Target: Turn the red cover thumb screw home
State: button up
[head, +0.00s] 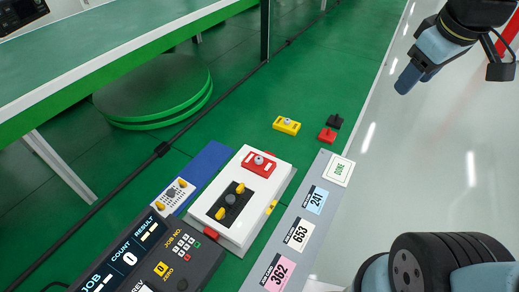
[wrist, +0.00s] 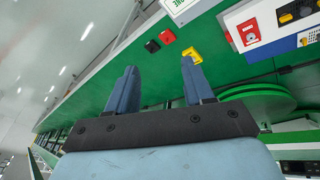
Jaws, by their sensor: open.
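A red cover (head: 260,165) sits on top of the white box (head: 258,212), with a grey thumb screw (head: 259,160) at its middle. How far the screw is turned in is too small to tell. The red cover also shows in the wrist view (wrist: 249,34) at the upper right. My gripper (head: 407,80) is at the upper right of the head view, well away from the box. Its blue fingers (wrist: 158,68) are apart in the wrist view, with nothing between them.
A yellow piece (head: 286,126) with a grey knob, a small red piece (head: 327,135) and a black piece (head: 335,121) lie beyond the box. A grey strip with cards (head: 299,235) runs along the right, a control panel (head: 146,258) is at the lower left. A green turntable (head: 155,88) stands behind.

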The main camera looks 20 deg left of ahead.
jog(key=w+a+f+n+g, duration=0.2)
jog(key=w+a+f+n, duration=0.15)
jog(key=a+n, duration=0.5)
jog(key=n+g, duration=0.2)
jog(key=n, duration=1.4)
send_over(259, 158)
notch_tip(259, 158, down, 14)
jog(key=shift+h, duration=0.4)
notch_tip(259, 158, down, 13)
jog(key=shift+r, duration=0.1)
